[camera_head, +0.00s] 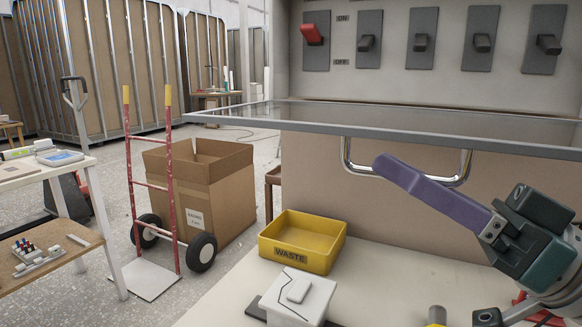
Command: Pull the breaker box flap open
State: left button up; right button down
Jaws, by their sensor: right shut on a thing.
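The breaker box (440,75) stands at the top right, with a red switch (312,34) and several dark switches. Its clear flap (400,117) juts out towards me, nearly level, below the switches. A shiny metal handle (347,158) hangs from the underside of the flap's near edge. My right gripper (388,168), with purple fingers, comes in from the lower right and is shut on the handle. The fingers hide part of the handle's bar. My left gripper is not in view.
A yellow waste bin (303,244) and a white box (297,297) sit on the pale worktop (390,270) below the flap. A red hand truck (153,185), a cardboard box (205,190) and a white table (65,170) stand at the left.

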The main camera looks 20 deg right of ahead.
aim_at(413, 130)
dwell(0.8)
notch_tip(413, 130, up, 4)
jog(key=m+p, duration=0.1)
jog(key=p, duration=0.2)
jog(key=m+h+p, duration=0.1)
jog(key=m+p, duration=0.1)
jog(key=p, duration=0.1)
jog(key=shift+s+a+f+t, duration=0.15)
jog(key=shift+f+t, duration=0.05)
jog(key=shift+t, duration=0.1)
jog(key=shift+f, duration=0.2)
jog(key=c, duration=0.9)
grip_release()
jog(key=b+v, duration=0.2)
jog(key=v, duration=0.8)
jog(key=shift+r, duration=0.15)
